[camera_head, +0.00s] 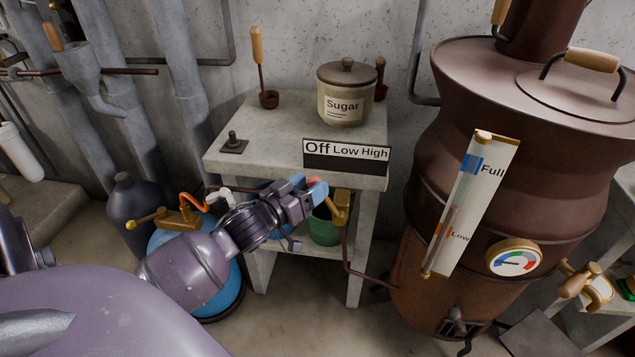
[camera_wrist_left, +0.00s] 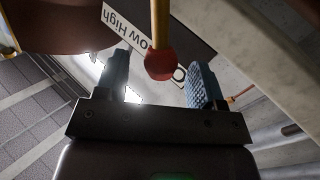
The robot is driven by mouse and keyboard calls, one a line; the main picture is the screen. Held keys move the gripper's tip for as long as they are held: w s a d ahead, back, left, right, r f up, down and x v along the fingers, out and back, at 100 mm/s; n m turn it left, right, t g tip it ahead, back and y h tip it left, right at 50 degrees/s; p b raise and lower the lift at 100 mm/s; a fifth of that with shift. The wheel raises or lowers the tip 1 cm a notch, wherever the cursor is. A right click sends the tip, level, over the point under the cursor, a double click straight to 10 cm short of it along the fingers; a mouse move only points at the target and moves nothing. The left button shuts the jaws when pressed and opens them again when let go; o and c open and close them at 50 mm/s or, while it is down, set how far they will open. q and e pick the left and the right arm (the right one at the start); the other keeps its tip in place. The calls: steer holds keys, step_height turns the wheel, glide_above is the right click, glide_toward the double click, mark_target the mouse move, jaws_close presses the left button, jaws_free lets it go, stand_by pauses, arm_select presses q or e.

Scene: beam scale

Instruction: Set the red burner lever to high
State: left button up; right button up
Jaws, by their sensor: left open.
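The red burner lever shows in the left wrist view as a red ball knob (camera_wrist_left: 160,64) on a brass rod. In the head view its red end (camera_head: 315,183) shows below the front edge of the table, partly hidden by my gripper. A sign reading Off, Low, High (camera_head: 346,157) is on the table's front edge; Off is written largest. My left gripper (camera_head: 313,191) is open at the lever. In the wrist view the knob is between its two blue-padded fingers (camera_wrist_left: 160,82), with a gap on both sides. Contact is not visible. My right gripper is not in view.
A large copper boiler (camera_head: 500,120) stands close on the right. The concrete table (camera_head: 285,130) holds a sugar jar (camera_head: 345,95) and a small black lever (camera_head: 233,143). A blue gas tank (camera_head: 225,285) is below my left arm, and a green pot (camera_head: 323,228) sits under the table.

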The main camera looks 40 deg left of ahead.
arm_select(q)
steer(key=shift+w, duration=1.15)
jaws_close()
